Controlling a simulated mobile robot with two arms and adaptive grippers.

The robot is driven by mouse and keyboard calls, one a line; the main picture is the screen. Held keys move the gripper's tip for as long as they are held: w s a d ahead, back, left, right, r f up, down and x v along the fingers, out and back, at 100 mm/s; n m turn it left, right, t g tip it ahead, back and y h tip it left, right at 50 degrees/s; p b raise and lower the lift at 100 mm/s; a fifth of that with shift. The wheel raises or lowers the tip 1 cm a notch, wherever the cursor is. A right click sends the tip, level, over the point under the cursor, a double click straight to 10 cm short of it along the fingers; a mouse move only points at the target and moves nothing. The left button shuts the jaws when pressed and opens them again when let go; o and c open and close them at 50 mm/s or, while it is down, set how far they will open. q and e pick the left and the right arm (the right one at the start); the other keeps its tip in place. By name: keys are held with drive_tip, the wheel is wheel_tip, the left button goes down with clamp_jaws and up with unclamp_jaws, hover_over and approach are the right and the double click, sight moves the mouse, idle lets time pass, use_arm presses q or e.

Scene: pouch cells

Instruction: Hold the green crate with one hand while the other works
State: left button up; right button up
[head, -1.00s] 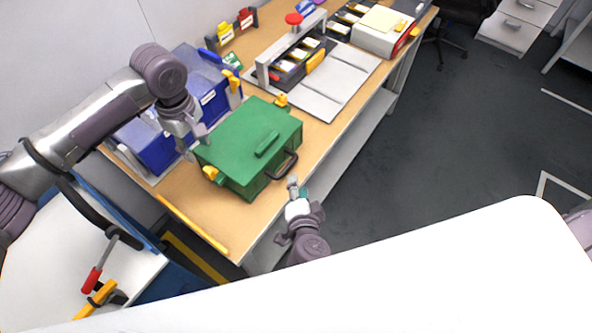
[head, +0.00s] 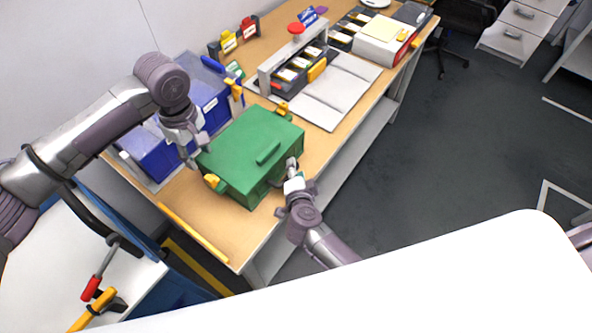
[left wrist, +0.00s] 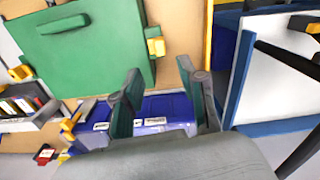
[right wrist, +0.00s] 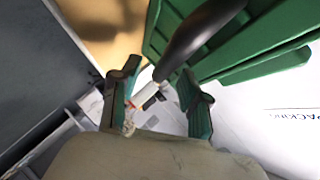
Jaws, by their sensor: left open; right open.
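The green crate (head: 245,140) sits on the wooden bench with its green lid on and yellow latches (head: 213,181) at two sides. It also shows in the left wrist view (left wrist: 85,55) and the right wrist view (right wrist: 260,60). My left gripper (head: 190,158) is open and empty, just left of the crate, above its edge. My right gripper (head: 292,168) is open at the crate's near right side. In the right wrist view the crate's black handle (right wrist: 195,40) reaches down between the open fingers; contact cannot be told.
Blue bins (head: 160,150) stand left of the crate, close to my left gripper. A grey stand with a red knob (head: 296,28) and a light mat (head: 335,95) lie beyond it. A yellow strip (head: 195,232) lies along the bench's near edge. Open floor is at the right.

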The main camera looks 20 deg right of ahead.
clamp_jaws()
idle(0.4)
use_arm(q)
drive_tip(key=c, duration=0.8)
drive_tip(key=s+d+f+n+h, duration=0.1)
drive_tip(key=s+d+n+h, duration=0.1)
drive_tip(key=s+d+h, duration=0.2)
drive_tip(key=shift+d+n, duration=0.4)
drive_tip(key=shift+d, duration=0.15)
use_arm(e)
drive_tip(key=shift+s, duration=0.1)
use_arm(q)
drive_tip(key=s+a+f+n+t+h, duration=0.1)
drive_tip(key=s+a+n+t, duration=0.1)
drive_tip(key=a+n, duration=0.5)
drive_tip(key=s+a+f+n+t+h, duration=0.1)
drive_tip(key=s+a+n+t, duration=0.2)
drive_tip(key=a+n, duration=0.3)
drive_tip(key=a, duration=0.3)
drive_tip(key=shift+s+a+n+t+h, duration=0.2)
drive_tip(key=shift+a+n+t+h, duration=0.1)
drive_tip(key=shift+n+t+h, duration=0.1)
